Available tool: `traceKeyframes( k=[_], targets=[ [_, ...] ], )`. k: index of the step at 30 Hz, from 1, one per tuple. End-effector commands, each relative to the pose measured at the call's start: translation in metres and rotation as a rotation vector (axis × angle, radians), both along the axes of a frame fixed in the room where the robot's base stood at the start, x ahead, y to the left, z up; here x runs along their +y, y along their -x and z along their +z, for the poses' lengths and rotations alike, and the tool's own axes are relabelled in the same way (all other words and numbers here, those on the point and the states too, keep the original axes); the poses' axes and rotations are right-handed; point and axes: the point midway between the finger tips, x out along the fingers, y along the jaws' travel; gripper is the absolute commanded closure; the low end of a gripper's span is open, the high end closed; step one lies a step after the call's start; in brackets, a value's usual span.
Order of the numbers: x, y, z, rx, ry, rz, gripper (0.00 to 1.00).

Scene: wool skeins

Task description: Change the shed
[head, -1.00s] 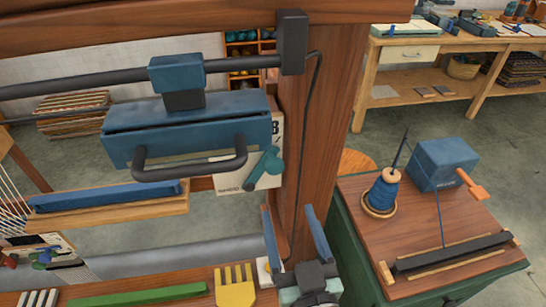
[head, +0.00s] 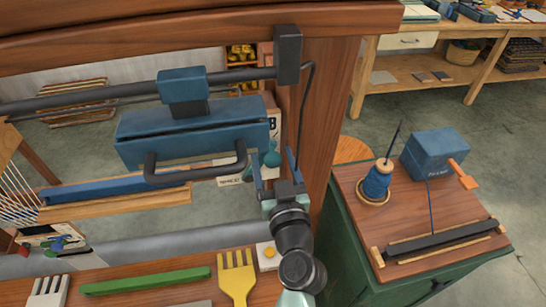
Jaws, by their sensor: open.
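A teal lever (head: 270,158) with a rounded knob sits by the loom's right post, in front of a white card with black print. My gripper (head: 274,166) is open and points up at it, with the knob showing between its fingers. Whether the fingers touch the lever cannot be told. The warp threads (head: 14,190) fan out at the far left. A blue box with a black handle (head: 195,166) hangs from a dark rail above the wooden ledge with a blue bar (head: 115,189).
The wooden post (head: 325,110) stands right beside my gripper. A white box with an orange button (head: 268,253), a yellow comb (head: 237,275) and a green bar (head: 145,282) lie on the front beam. A green cabinet (head: 352,240) holds a blue yarn cone (head: 377,184).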

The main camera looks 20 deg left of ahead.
Motion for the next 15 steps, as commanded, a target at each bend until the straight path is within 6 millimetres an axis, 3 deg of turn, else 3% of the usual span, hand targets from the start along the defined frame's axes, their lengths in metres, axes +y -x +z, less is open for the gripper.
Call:
traceKeyframes(
  k=[5, 15],
  targets=[
    [0.0, 0.0001, -0.0003, 0.0, 0.0, 0.0, 0.27],
    [-0.0003, 0.0003, -0.0003, 0.0, 0.0, 0.0, 0.88]
  ],
)
